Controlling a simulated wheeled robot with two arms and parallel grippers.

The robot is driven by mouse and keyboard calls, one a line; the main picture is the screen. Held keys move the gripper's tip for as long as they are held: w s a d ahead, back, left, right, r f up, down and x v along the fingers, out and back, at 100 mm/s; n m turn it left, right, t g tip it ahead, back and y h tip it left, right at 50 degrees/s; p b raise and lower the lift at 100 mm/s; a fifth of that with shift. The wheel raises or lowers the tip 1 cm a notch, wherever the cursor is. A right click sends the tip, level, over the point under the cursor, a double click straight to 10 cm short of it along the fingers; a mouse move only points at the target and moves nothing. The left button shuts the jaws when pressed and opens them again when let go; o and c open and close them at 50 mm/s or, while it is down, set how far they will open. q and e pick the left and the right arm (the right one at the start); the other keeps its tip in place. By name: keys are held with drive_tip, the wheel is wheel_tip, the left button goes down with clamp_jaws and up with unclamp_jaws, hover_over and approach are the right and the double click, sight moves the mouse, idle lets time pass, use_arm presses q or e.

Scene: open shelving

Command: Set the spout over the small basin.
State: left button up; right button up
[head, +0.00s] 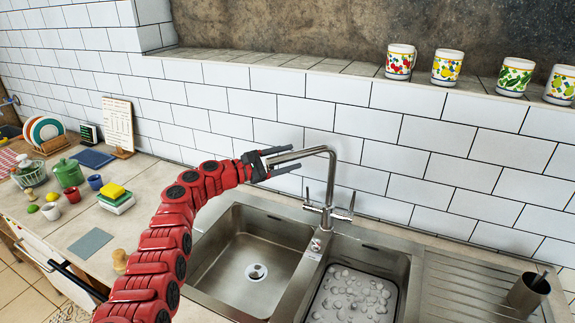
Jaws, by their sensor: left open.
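The chrome spout (314,152) rises from the tap base between two steel basins and bends left, so its end is above the back of the left basin (222,268). The right basin (396,281) looks somewhat narrower; its floor is covered with pale round spots. My left gripper (288,160) is at the spout's outer end. Its dark fingers are open, one on each side of the spout in the picture; contact cannot be told. The spout's tip is partly hidden by the gripper. My right gripper is not in view.
Tap levers (343,207) stand at the spout's base. A steel drainboard (455,285) with a dark cup (524,294) lies to the right. Several mugs stand on the ledge above. A green pot (68,173), sponges (111,190) and small items crowd the left counter.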

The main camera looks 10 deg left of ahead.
use_arm(q)
drive_tip(key=shift+s+a+r, duration=0.1)
clamp_jaws()
idle(1.4)
